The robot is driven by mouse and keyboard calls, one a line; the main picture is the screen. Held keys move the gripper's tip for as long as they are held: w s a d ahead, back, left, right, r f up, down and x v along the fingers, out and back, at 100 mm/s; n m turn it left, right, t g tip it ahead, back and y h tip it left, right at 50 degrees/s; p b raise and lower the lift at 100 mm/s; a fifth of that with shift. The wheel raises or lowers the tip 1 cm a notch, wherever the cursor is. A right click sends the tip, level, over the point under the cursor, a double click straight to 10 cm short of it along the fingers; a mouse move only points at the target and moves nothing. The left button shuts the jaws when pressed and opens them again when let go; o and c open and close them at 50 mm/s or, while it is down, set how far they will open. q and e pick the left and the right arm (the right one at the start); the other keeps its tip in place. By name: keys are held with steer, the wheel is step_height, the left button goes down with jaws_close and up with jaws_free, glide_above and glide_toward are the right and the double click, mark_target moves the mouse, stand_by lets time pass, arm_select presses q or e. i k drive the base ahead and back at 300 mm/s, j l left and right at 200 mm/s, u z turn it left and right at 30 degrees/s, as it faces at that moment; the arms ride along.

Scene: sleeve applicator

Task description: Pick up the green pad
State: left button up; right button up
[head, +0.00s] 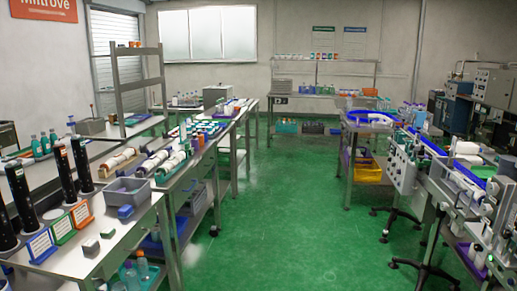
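No thing is clearly a green pad at this distance. On the near left table (128,238), a green-framed card (63,229) stands tilted between a blue-framed card (40,245) and an orange-framed card (82,214). Right of the cards lie two small dark grey-green blocks, one nearer (91,247) and one farther (108,233). A small blue block (125,212) lies behind them. Neither of my grippers is in view.
A grey bin (128,192) and tall black cylinders (22,195) stand on the near left table. More benches with bottles and rollers run behind it. A machine line (440,175) stands at right. The green floor aisle (290,220) between is clear.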

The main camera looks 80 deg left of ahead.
mark_target(191, 150)
steer(key=u, duration=3.35)
steer(key=z, duration=1.2)
steer(key=i+j+u, duration=0.15)
steer(key=i, duration=0.15)
steer(key=i+j+u, duration=0.2)
steer(key=i+u, duration=0.45)
steer(key=i, duration=1.95)
steer(key=i+z, duration=0.1)
steer(key=i, duration=0.6)
steer(key=i+j+z, duration=0.1)
steer(key=i, duration=0.6)
